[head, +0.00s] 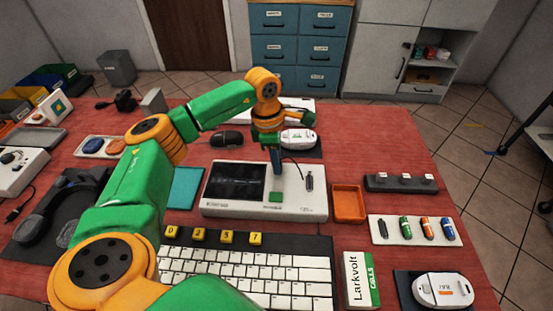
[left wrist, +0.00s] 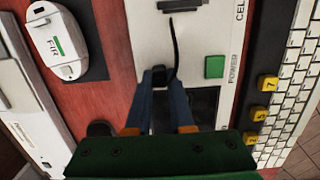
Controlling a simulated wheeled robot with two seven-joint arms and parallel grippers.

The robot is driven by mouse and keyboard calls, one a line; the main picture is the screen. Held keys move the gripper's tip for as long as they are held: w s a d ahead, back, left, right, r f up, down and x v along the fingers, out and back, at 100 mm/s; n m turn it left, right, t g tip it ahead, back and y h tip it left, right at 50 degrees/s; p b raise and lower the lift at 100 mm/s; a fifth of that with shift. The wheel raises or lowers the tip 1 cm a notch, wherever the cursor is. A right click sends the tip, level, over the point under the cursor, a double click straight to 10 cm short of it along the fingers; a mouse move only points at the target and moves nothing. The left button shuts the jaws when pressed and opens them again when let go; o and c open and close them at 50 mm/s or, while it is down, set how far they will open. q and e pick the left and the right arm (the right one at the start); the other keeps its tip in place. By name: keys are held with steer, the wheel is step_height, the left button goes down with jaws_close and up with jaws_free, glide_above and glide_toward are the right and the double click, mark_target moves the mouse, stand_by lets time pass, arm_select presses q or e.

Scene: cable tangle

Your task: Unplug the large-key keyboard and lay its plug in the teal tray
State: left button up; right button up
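The keyboard with large white keys (head: 250,275) lies at the front, with several yellow number keys (head: 227,237) along its back edge. A flat teal tray (head: 186,188) lies left of the white console (head: 225,208); it looks empty. My left gripper (head: 277,170) points down over the console, between its dark screen and a black connector (head: 309,181). In the left wrist view its fingers (left wrist: 160,82) close on both sides of a small black plug (left wrist: 159,73). A thin black cable (left wrist: 175,42) runs from the plug towards the connector. Whether the plug touches the console is unclear. My right gripper is not in view.
An empty orange tray (head: 348,204) sits right of the console. Farther right are a black strip (head: 400,184) and a white holder with coloured sticks (head: 380,231). A white box labelled Larkvolt (head: 356,278) stands in front. Headphones (head: 60,215) lie at left.

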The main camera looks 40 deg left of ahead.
arm_select(q)
jaws_close()
steer(key=shift+w, duration=0.1)
steer(key=shift+r, duration=0.15)
steer(key=shift+r+p, duration=1.45)
steer(key=shift+r, duration=0.05)
steer(key=shift+f, duration=0.1)
